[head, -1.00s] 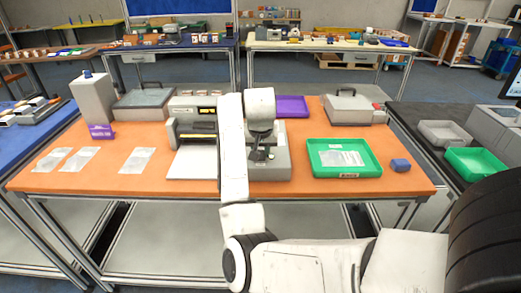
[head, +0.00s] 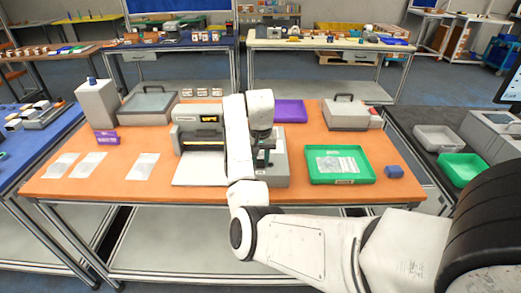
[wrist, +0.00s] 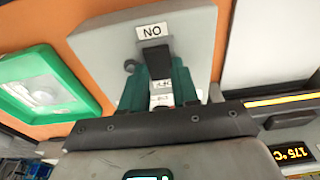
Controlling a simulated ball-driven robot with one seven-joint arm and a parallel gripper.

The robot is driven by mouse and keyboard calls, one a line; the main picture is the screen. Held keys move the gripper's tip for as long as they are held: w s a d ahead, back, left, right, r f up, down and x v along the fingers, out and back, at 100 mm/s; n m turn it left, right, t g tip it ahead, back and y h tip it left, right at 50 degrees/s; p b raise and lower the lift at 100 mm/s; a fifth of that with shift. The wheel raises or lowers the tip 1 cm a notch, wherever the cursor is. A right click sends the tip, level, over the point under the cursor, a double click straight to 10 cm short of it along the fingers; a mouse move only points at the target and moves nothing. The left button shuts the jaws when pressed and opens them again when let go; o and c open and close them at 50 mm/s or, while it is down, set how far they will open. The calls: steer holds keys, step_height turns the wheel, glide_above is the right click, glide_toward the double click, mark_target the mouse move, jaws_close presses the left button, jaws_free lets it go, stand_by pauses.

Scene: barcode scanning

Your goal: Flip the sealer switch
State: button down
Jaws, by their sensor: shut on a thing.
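The switch box (wrist: 95,45) is a grey box with an upside-down "ON" label and a black switch lever (wrist: 155,57). It also shows in the head view as a grey box (head: 277,172) partly hidden behind my arm. My gripper (wrist: 160,82) is at the lever, its dark green fingers on either side and shut on it. In the head view my gripper (head: 264,157) points down over the box. The sealer (head: 200,140) stands just left of the box, and its display (wrist: 291,153) reads 175 °C in the wrist view.
A green tray (head: 341,180) holding a clear packet lies right of the switch box, with a small blue block (head: 394,171) beyond it. A purple tray (head: 290,111) lies behind. Several flat pouches (head: 88,165) lie at the left on the orange tabletop (head: 120,190).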

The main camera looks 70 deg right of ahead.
mark_target(260, 164)
stand_by(0.4)
steer(key=c, duration=0.8)
jaws_free()
steer(key=shift+c, duration=0.2)
steer(key=shift+r, duration=0.1)
step_height(260, 164, up, 11)
steer(key=p, duration=0.1)
steer(key=shift+s+a+f, duration=0.15)
steer(key=shift+a+f, duration=0.05)
steer(key=shift+a, duration=0.2)
